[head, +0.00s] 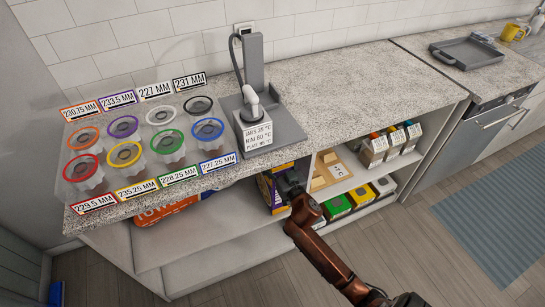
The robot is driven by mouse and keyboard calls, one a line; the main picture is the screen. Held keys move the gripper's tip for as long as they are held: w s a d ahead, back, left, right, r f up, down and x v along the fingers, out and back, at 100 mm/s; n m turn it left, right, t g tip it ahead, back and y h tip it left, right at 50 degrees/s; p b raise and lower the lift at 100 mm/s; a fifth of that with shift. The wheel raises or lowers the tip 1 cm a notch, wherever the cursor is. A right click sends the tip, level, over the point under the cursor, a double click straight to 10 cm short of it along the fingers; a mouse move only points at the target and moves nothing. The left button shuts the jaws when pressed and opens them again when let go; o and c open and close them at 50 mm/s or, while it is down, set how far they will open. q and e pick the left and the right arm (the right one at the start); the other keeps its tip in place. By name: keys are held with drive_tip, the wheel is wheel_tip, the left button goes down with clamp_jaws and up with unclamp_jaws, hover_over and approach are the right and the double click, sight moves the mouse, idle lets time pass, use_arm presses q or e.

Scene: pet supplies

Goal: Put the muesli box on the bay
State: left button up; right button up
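A purple and yellow box (267,194), which looks like the muesli box, stands upright in the open shelf under the counter, near the divider. My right arm comes in from the lower right, and its dark gripper (287,184) is at the right side of this box, covering part of it. The fingertips are too small and dark to tell whether they are closed on it. No part is clearly marked as the bay; a shelf space with tan wooden pieces (322,181) and a small "C" label is just right of the gripper. My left gripper is not in view.
The counter (345,98) holds several jars with coloured rings and size labels, and a grey stand device (262,110). Several cartons (373,151) and green, yellow and dark boxes (361,195) fill the right shelves. An orange bag (165,213) lies left. The lower left shelf is clear.

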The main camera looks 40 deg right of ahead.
sight(283, 171)
idle(0.3)
drive_tip(key=o, duration=2.2)
use_arm(q)
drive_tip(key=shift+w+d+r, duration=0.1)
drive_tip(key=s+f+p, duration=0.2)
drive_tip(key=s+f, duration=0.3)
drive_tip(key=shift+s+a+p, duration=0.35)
drive_tip(key=shift+p, duration=0.05)
use_arm(e)
drive_tip(key=v, duration=1.2)
drive_tip(key=shift+r, duration=0.15)
